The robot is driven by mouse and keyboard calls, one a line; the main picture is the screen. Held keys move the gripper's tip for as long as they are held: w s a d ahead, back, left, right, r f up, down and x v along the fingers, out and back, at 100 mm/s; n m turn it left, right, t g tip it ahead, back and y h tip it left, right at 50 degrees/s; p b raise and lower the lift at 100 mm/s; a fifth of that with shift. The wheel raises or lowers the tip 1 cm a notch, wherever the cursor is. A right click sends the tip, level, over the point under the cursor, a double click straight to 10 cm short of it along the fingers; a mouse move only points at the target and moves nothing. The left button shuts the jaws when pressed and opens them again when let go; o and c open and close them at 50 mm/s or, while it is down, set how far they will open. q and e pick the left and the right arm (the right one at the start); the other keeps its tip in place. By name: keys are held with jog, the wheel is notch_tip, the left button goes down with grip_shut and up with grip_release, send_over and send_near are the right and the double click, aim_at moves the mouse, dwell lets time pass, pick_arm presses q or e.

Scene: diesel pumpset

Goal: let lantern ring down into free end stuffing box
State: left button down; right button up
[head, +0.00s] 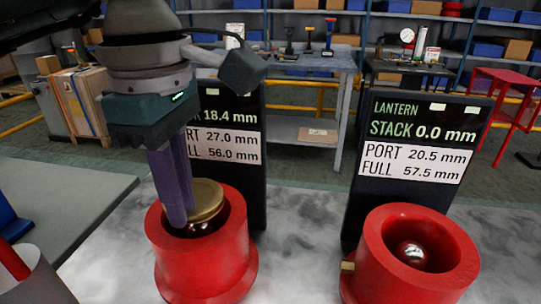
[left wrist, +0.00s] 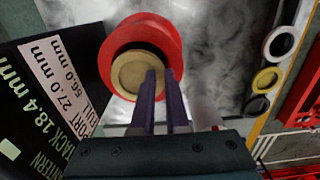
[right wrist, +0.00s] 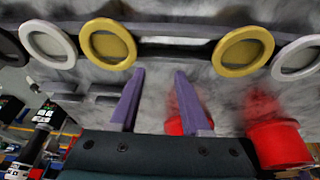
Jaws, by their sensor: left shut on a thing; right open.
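My left gripper (head: 180,222) points down into the left red stuffing box (head: 202,270). It is shut on a brass-coloured ring (head: 208,200), taken to be the lantern ring, at its left side. The ring is at the box mouth, with a shiny metal ball end (head: 199,229) partly visible below it. In the left wrist view the ring (left wrist: 132,76) lies within the red rim (left wrist: 112,40). Its depth and contact with the bore are hard to tell. My right gripper (right wrist: 158,74) is open and empty in the right wrist view.
The left display (head: 228,140) reads 18.4 mm, port 27.0, full 56.0. The right red box (head: 410,280) is empty around its shaft; its display (head: 421,130) reads 0.0 mm. Yellow rings (right wrist: 82,42) and white rings (right wrist: 27,38) lie under my right gripper.

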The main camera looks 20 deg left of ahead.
pick_arm(q)
jog(key=c, duration=0.8)
grip_release()
jog(key=shift+c, duration=0.2)
notch_tip(320, 180, up, 10)
